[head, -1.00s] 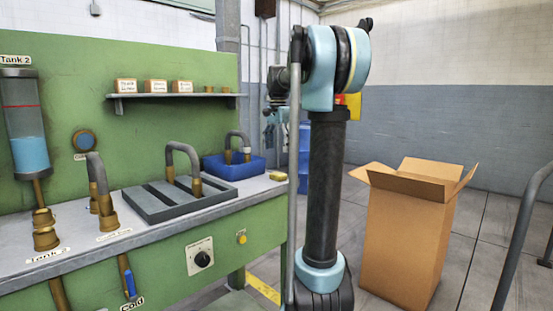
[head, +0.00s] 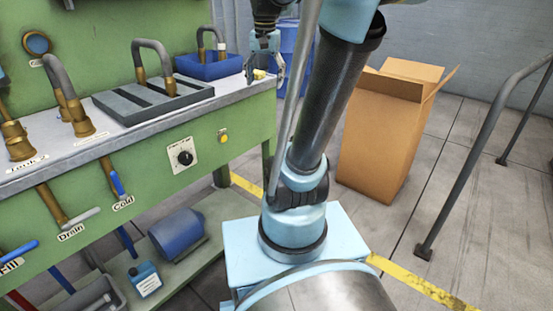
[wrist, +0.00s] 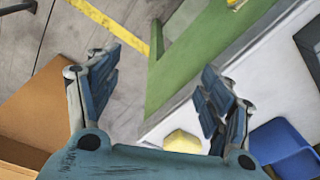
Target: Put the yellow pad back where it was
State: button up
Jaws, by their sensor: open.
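The small yellow pad (head: 259,74) lies on the grey bench top (head: 226,91) near its far right corner. It also shows in the wrist view as a yellow block (wrist: 182,141) on the pale bench surface. My gripper (head: 264,77) points down at the bench corner, with the pad seen between its fingers in the head view. In the wrist view the gripper (wrist: 163,68) is spread open and empty, with the pad low between its fingers, close to the right one. I cannot tell whether a finger touches the pad.
A blue bin (head: 208,66) stands left of the pad, beside a grey slotted tray (head: 150,98) with hose ends. A yellow button (head: 223,136) is on the green bench front. An open cardboard box (head: 380,145) stands on the floor to the right.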

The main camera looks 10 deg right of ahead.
jog(key=s+f+n+t, duration=0.1)
jog(key=s+f+n, duration=0.4)
jog(key=s+f, duration=1.2)
notch_tip(320, 180, down, 4)
jog(key=shift+r+n, duration=0.1)
jog(key=shift+n, duration=0.3)
jog(key=shift+s+a, duration=0.1)
